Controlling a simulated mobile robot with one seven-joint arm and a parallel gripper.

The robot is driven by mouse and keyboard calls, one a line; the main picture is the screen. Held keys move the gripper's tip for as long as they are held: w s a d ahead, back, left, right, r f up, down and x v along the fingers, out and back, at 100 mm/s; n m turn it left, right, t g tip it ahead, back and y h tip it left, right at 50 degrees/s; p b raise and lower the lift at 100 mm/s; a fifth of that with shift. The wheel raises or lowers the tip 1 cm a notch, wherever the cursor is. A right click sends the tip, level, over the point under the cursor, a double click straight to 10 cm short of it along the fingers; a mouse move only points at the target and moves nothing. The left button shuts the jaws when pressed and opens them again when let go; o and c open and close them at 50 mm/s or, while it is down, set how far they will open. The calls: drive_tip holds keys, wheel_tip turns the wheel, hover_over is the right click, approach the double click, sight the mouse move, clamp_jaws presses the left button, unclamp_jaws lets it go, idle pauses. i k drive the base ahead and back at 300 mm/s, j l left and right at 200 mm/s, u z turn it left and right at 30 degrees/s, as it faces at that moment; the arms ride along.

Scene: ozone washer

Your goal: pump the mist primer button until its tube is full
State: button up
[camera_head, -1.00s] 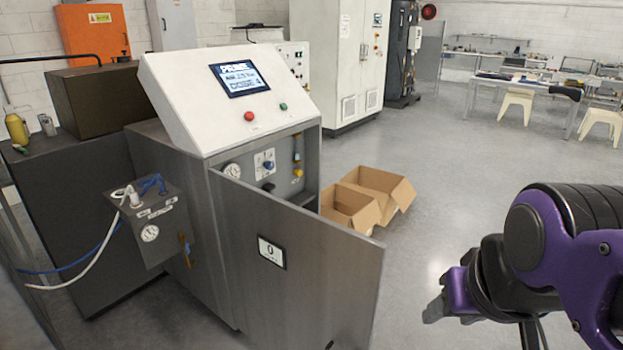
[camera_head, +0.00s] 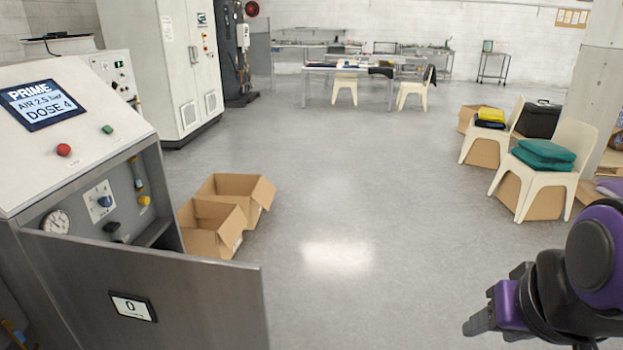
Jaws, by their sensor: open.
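The washer cabinet (camera_head: 80,180) stands at the left, with its sloped white console on top. The lit screen (camera_head: 43,103) reads "PRIME", "AIR 2.5 bar", "DOSE 4". In the recess below, a yellow button (camera_head: 144,201), seemingly the mist primer, sits under a small upright tube (camera_head: 136,174). The tube's fill level is too small to tell. A blue knob (camera_head: 105,201) on a white plate and a black knob (camera_head: 112,227) are beside it. My gripper (camera_head: 482,322) is at the lower right, empty and far from the panel, its fingers seen side-on.
The open metal door (camera_head: 190,300), marked "0", juts across the cabinet's front below the panel. Open cardboard boxes (camera_head: 215,235) lie on the floor right of the cabinet. Chairs with folded cloths (camera_head: 543,153) stand at the right. The middle floor is clear.

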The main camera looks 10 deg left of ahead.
sight(143, 201)
drive_tip(key=i+l+z, duration=0.2)
drive_tip(key=z, duration=0.2)
drive_tip(key=i+z, duration=0.4)
drive_tip(key=i+l+u, duration=0.1)
drive_tip(key=i+u, duration=0.15)
drive_tip(key=i, duration=0.25)
drive_tip(key=i+l+u, duration=0.25)
drive_tip(key=i, duration=0.3)
drive_tip(key=i+j+u, duration=0.15)
drive_tip(key=i+u, duration=1.05)
drive_tip(key=i, duration=0.25)
drive_tip(key=i+u, duration=0.3)
drive_tip(key=i, duration=1.45)
drive_tip(key=i+u, duration=0.25)
drive_tip(key=u, duration=0.2)
drive_tip(key=i+u, duration=0.25)
drive_tip(key=u, duration=2.25)
